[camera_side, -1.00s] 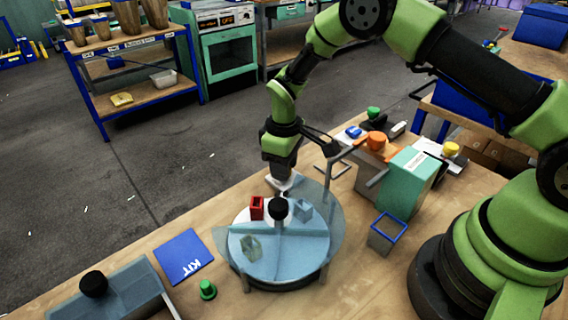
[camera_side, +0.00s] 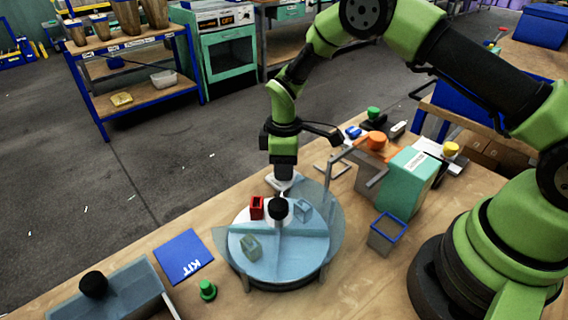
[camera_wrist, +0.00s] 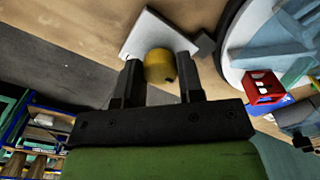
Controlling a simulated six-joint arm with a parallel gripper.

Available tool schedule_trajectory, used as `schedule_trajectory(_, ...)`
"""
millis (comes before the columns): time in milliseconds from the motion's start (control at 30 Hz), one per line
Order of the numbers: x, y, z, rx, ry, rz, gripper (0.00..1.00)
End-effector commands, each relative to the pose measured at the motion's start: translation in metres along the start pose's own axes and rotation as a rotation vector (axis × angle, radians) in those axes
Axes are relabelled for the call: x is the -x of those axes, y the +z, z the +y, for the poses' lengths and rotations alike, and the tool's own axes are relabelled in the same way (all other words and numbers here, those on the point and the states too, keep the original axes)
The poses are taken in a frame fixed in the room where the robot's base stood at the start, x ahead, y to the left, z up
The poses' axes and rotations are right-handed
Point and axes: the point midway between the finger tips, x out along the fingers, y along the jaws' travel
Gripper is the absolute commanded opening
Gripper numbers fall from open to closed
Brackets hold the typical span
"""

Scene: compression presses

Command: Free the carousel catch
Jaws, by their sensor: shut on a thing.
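The carousel (camera_side: 265,258) is a round pale-blue turntable with dividers and a black centre knob (camera_side: 278,209). Its light disc and dark rim show at the right of the wrist view (camera_wrist: 243,52). The catch looks like a yellow knob (camera_wrist: 160,68) on a white plate (camera_wrist: 140,33) beside the carousel, with a dark block (camera_wrist: 204,44) between plate and rim. My gripper (camera_wrist: 163,82) is shut on the yellow knob, one finger on each side. In the side view my gripper (camera_side: 283,176) hides the knob, behind the carousel's far edge.
The carousel carries a red holder (camera_side: 257,208), a grey-green one (camera_side: 251,246) and a pale-blue one (camera_side: 303,209). A bent grey bar (camera_side: 331,182) and a teal box (camera_side: 408,180) stand to the right. A blue KIT mat (camera_side: 184,256) and green knob (camera_side: 207,290) lie in front.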

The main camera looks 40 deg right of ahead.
Motion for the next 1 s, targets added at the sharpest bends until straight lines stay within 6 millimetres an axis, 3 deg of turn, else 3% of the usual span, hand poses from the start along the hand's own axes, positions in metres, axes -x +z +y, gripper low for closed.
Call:
schedule_trajectory(133, 0.001, 0.0, 0.0, 0.001, -0.001, -0.002, 0.11)
schedule_trajectory(167, 0.001, 0.0, 0.0, 0.001, -0.001, -0.002, 0.37)
schedule_trajectory(267, 0.0, 0.0, 0.0, 0.001, -0.001, -0.001, 0.6)
schedule_trajectory(633, 0.007, -0.001, 0.0, 0.0, 0.002, 0.002, 0.6)
schedule_trajectory(1000, 0.076, -0.001, 0.0, 0.001, 0.004, 0.003, 0.6)
